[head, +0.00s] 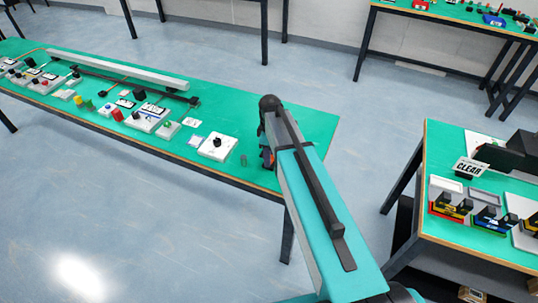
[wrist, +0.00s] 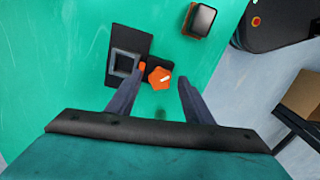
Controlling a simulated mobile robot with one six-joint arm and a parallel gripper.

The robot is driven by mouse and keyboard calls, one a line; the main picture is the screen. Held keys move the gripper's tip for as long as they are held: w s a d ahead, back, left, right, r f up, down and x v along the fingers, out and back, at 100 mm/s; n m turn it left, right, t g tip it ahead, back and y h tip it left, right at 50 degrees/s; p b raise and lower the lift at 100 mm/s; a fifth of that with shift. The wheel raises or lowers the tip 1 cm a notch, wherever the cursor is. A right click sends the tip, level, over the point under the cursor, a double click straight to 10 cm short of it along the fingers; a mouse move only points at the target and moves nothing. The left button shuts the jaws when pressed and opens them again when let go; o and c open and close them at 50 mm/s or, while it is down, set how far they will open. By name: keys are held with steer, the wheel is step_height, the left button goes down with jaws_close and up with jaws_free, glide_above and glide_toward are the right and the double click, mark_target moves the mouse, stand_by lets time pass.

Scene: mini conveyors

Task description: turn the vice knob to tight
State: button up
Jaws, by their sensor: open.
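In the wrist view, the vice (wrist: 113,45) is a black block with a grey square frame on the green table top. An orange knob (wrist: 159,78) with a white mark sits at its lower right corner. My gripper (wrist: 163,76) is open, with one dark finger on each side of the knob. The right finger has a clear gap to the knob; whether the left one touches it I cannot tell. In the head view, my arm hides most of the vice area at the table's right end.
A black, rounded box (wrist: 199,20) with an orange edge stands beyond the knob. Another table (head: 505,250) stands at the right.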

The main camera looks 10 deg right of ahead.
steer(key=shift+f, duration=0.3)
steer(key=c, duration=1)
steer(key=shift+c, duration=0.2)
